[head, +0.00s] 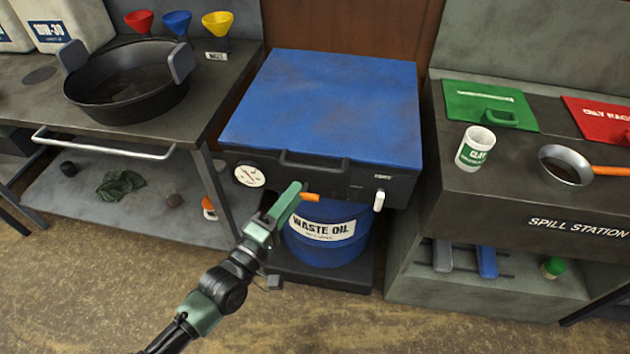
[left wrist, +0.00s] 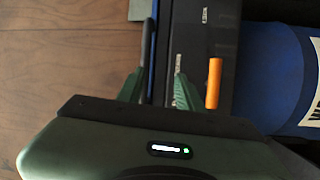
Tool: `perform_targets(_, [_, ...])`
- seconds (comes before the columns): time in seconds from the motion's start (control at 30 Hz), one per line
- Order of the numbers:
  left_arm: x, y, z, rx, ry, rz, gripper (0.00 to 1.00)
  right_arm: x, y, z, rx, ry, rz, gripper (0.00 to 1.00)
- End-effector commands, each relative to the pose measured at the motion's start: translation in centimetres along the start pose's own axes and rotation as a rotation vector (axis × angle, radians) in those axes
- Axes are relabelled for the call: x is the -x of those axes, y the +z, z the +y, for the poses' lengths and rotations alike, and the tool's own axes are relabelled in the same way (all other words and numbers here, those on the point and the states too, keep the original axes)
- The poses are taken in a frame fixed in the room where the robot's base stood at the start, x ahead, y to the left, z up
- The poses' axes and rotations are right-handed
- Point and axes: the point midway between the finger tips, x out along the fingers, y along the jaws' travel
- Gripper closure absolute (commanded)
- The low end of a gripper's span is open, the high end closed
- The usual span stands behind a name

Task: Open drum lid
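The drum lid (head: 325,95) is a broad blue top, lying flat and closed over a dark front housing. A black handle bar (head: 315,161) runs along its front edge. Below sits a blue drum (head: 325,250) marked WASTE OIL. My left gripper (head: 290,197) is in front of the housing, just below the handle bar. In the left wrist view its green fingers (left wrist: 158,90) are apart, with a dark bar (left wrist: 148,50) appearing between them, nearer the left finger. I cannot tell whether they touch it. My right gripper is in neither view.
An orange lever (head: 311,197) sticks out close beside my left fingers; it also shows in the left wrist view (left wrist: 214,82). A gauge (head: 249,176) and white latch (head: 379,200) are on the housing. A bench with a black pan (head: 125,95) stands left, the spill station (head: 560,215) right.

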Motion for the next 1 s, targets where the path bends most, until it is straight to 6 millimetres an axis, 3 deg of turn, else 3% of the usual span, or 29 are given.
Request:
perform_targets(0.13, [-0.8, 0.7, 2.2, 0.066, 0.056, -0.018, 0.64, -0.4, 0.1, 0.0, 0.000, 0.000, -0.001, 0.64])
perform_targets(0.6, [-7.4, 0.7, 2.5, 0.064, 0.054, -0.017, 0.64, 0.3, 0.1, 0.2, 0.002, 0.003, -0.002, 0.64])
perform_targets(0.97, [-8.1, 0.7, 2.5, 0.062, 0.052, -0.017, 0.64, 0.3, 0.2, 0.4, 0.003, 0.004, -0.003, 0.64])
perform_targets(1.0, [-8.1, 0.7, 2.5, 0.062, 0.052, -0.017, 0.69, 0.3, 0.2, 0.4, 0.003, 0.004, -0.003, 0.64])
